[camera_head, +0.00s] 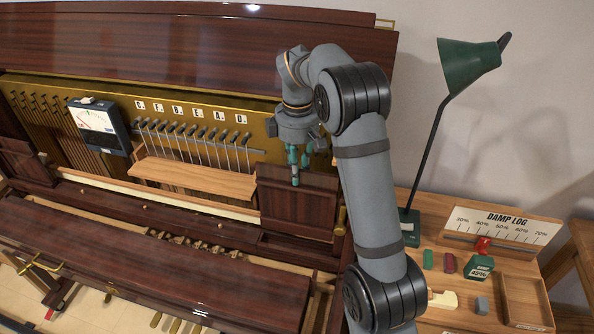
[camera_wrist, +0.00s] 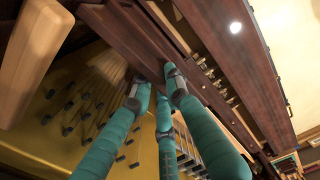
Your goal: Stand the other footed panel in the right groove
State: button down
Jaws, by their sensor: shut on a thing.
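A dark reddish-brown wooden panel (camera_head: 290,215) stands about upright at the right end of the opened piano, right of the pale wooden shelf. My gripper (camera_head: 296,170) is above it, its teal fingers pointing down and shut on the panel's top edge. In the wrist view the fingertips (camera_wrist: 160,90) meet at the dark wood of the panel (camera_wrist: 122,38). The panel's foot and the right groove are not clear to me, so I cannot tell whether it is seated. Another similar dark panel (camera_head: 26,162) stands at the far left end.
The pale shelf (camera_head: 190,175) lies below a row of hammers. A black meter (camera_head: 97,125) hangs left of it. A side table on the right holds a green lamp (camera_head: 468,65), a damp log scale (camera_head: 500,230), small coloured blocks and a wooden tray (camera_head: 525,300).

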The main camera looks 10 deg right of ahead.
aim_at(297, 199)
jog(key=shift+f+b, duration=2.15)
jog(key=shift+f, duration=0.15)
jog(key=shift+f+b, duration=2.1)
jog(key=shift+f, duration=0.75)
jog(key=c, duration=1.6)
grip_release()
notch_tip(297, 199, up, 12)
jog(key=shift+f, duration=0.1)
